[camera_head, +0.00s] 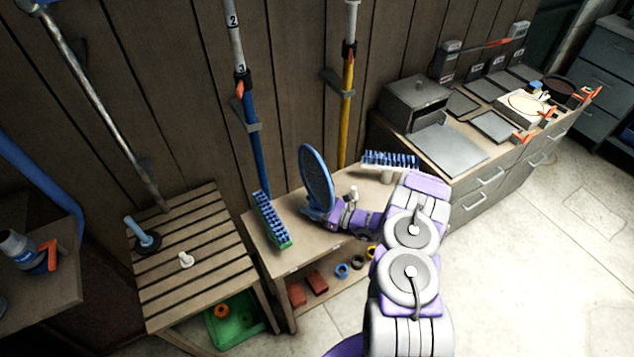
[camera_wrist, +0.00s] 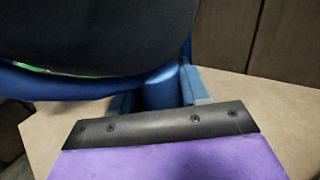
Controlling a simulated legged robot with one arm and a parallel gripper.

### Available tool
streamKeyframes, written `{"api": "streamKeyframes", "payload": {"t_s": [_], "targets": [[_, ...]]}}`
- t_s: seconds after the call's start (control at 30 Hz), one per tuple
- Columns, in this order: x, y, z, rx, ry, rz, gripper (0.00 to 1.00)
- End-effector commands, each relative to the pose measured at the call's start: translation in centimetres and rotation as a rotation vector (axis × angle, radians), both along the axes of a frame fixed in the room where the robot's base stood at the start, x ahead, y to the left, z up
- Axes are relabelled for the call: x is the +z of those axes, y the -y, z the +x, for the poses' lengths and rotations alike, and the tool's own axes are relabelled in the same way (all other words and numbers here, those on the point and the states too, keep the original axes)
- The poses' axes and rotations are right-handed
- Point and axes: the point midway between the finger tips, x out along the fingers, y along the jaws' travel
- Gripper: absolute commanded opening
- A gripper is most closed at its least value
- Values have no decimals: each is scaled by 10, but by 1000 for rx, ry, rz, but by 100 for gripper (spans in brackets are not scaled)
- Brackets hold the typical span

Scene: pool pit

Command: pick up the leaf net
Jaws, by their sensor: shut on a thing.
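The leaf net (camera_head: 316,178) is a blue oval frame with dark mesh, standing up on edge above the low wooden bench in the head view. My gripper (camera_head: 328,214) is at the lower end of the net and shut on its blue neck. In the wrist view the dark mesh and blue rim of the leaf net (camera_wrist: 90,40) fill the upper left. Its round blue neck sits between the fingers of my gripper (camera_wrist: 160,92). I cannot tell whether the net touches the bench.
Blue (camera_head: 250,130) and yellow (camera_head: 347,100) poles lean on the wall. A slatted table (camera_head: 205,235) stands left, a drawer cabinet (camera_head: 490,190) right.

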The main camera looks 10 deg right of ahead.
Motion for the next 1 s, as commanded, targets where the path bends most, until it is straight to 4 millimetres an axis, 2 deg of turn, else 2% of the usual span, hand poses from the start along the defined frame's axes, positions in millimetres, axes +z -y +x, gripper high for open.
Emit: {"api": "streamKeyframes", "payload": {"t_s": [0.33,0.47,1.0], "targets": [[2,1,0,2,0,2,7],[9,1,0,1,1,3,7],[80,1,1,2,4,2,7]]}}
